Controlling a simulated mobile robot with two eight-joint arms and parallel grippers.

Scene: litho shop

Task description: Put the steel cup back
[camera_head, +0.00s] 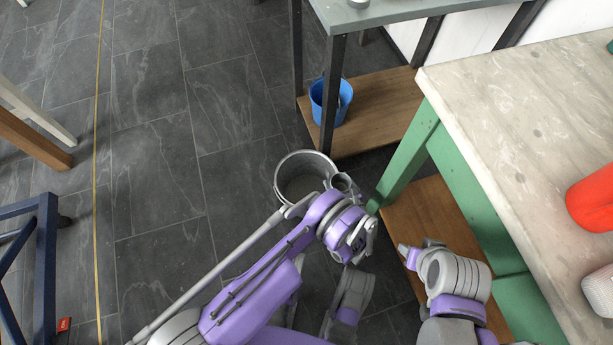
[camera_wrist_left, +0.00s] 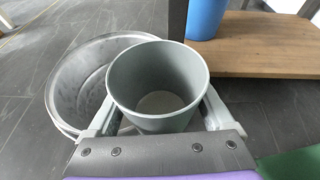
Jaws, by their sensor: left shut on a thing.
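The grey steel cup (camera_wrist_left: 158,122) is upright and empty between the two fingers of my left gripper (camera_wrist_left: 160,112), which is shut on it. In the head view the cup (camera_head: 343,183) shows only in part, with my left arm covering some of it. A larger round metal bin (camera_head: 284,186) stands on the floor just beyond and to the left of the cup; it also shows in the wrist view (camera_wrist_left: 66,92). The cup overlaps the bin's rim in both views. My right gripper (camera_head: 407,252) is near the green table leg; its jaws are unclear.
A stone-topped green table (camera_head: 500,95) is on the right, with a red object (camera_head: 594,200) on it. A grey table (camera_head: 400,10) with a wooden lower shelf (camera_head: 375,110) stands behind. A blue bucket (camera_head: 330,102) is on that shelf. Dark floor is open at left.

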